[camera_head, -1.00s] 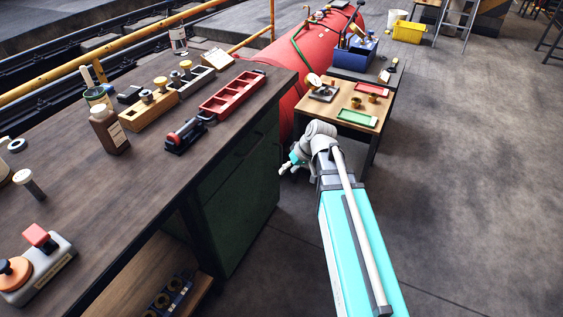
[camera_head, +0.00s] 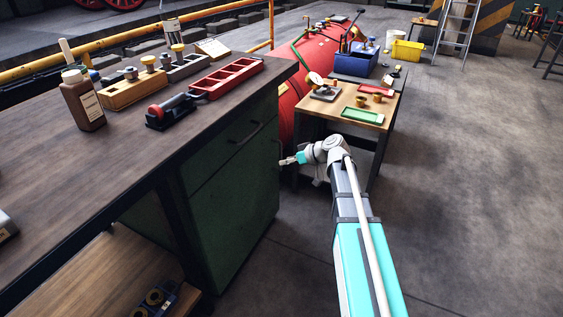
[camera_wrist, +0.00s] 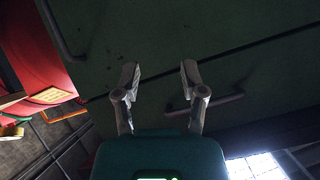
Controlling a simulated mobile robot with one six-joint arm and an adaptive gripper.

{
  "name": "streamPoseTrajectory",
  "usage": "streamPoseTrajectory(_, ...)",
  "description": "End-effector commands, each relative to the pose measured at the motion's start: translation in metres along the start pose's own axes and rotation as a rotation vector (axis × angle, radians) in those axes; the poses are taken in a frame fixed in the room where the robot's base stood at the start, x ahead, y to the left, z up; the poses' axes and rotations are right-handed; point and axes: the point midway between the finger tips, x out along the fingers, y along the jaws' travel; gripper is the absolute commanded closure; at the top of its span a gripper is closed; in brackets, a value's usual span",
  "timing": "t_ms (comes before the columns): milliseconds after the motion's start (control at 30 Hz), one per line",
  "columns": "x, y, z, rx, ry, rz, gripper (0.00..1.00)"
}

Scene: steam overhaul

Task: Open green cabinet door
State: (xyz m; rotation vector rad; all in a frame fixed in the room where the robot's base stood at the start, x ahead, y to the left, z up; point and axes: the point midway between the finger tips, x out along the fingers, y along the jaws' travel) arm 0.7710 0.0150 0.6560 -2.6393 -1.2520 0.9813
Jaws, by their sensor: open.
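The green cabinet (camera_head: 228,215) stands under the workbench, with its door below a drawer. A bar handle on the drawer (camera_head: 246,133) shows on the upper front. My gripper (camera_head: 284,162) is in front of the cabinet's far edge in the head view, fingers pointing toward the front. In the wrist view my gripper (camera_wrist: 160,75) is open and empty, its two fingers spread before the green front. The door handle (camera_wrist: 60,32) is at upper left, apart from the fingers. The drawer handle (camera_wrist: 208,104) lies beside and partly behind the right finger. The door looks shut.
The workbench top (camera_head: 110,185) carries a brown bottle (camera_head: 84,103), a red tray (camera_head: 228,78) and other parts. A small wooden table (camera_head: 335,112) and a red boiler (camera_head: 316,62) stand beyond my gripper. The floor at right (camera_head: 470,190) is clear.

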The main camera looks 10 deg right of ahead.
Motion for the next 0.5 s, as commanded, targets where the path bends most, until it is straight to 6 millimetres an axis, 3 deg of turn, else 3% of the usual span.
streamPoseTrajectory(33, 0.01, 0.014, 0.01, -0.013, 0.026, -0.001, 0.46)
streamPoseTrajectory(500, 0.037, 0.089, 0.026, -0.148, 0.28, 0.019, 0.46)
